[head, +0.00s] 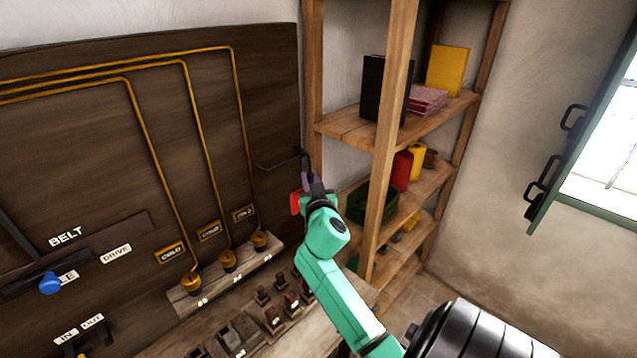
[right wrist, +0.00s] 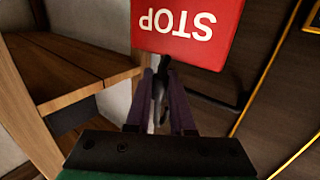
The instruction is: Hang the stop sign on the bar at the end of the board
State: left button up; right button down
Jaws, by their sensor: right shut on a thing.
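The red stop sign (head: 295,203) is mostly hidden behind my right gripper (head: 309,180) in the head view. In the right wrist view the sign (right wrist: 188,28) shows its white lettering upside down. My right gripper (right wrist: 162,100) is shut on the sign's dark hook (right wrist: 159,84), between its purple fingers. The thin dark bar (head: 273,164) sticks out near the right end of the brown board (head: 270,90). The hook's top is close to the bar's outer end; I cannot tell whether they touch. My left gripper is not in view.
A wooden shelf unit (head: 390,130) with binders, red and yellow containers and a green crate (head: 372,203) stands just right of my gripper. Below the board, a bench (head: 262,345) holds several small dark blocks. A window (head: 600,150) is at far right.

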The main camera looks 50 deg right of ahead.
jog(key=w+b, duration=0.1)
jog(key=w+f+b, duration=0.1)
jog(key=w, duration=0.1)
jog(key=w+f+b, duration=0.1)
jog(key=w, duration=0.1)
jog(key=shift+f, duration=0.2)
dwell(0.4)
jog(key=c, duration=0.7)
grip_release()
